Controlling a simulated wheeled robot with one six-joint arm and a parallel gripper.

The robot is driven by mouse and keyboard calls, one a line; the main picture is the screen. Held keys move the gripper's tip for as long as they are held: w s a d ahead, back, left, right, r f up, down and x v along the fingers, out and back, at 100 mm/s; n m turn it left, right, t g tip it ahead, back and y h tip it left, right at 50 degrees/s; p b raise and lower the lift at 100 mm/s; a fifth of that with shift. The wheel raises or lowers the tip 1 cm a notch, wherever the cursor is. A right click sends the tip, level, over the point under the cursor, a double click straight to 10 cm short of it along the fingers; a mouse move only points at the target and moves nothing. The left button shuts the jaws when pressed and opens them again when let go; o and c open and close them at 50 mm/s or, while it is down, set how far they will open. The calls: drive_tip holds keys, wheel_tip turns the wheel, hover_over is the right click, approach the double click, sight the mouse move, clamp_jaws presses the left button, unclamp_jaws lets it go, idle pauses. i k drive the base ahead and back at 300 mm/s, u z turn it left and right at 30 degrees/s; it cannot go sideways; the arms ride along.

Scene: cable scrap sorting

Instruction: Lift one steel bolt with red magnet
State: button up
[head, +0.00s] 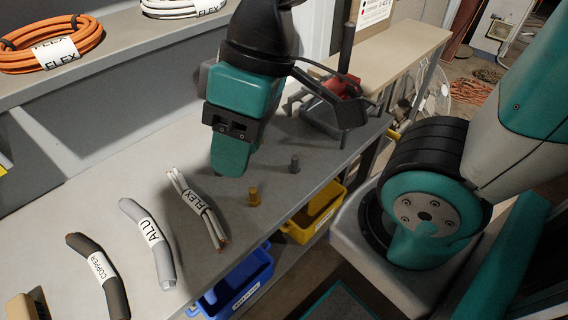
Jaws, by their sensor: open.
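A grey steel bolt (294,163) stands upright on the workbench in the head view, near the front edge. A brass-coloured bolt (254,197) stands to its lower left. A red object (326,88), which may be the red magnet, is at the back right of the bench.
Labelled cable pieces lie on the bench: a white bundle (196,205), a grey piece (147,240) and a dark piece (100,275). A yellow bin (315,222) and a blue bin (236,284) sit below the front edge. A dark post (347,45) rises behind my gripper.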

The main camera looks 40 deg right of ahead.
sight(336, 84)
drive_tip(key=z, duration=2.7)
drive_tip(key=k, duration=0.8)
drive_tip(key=u, duration=0.95)
drive_tip(key=i, duration=1)
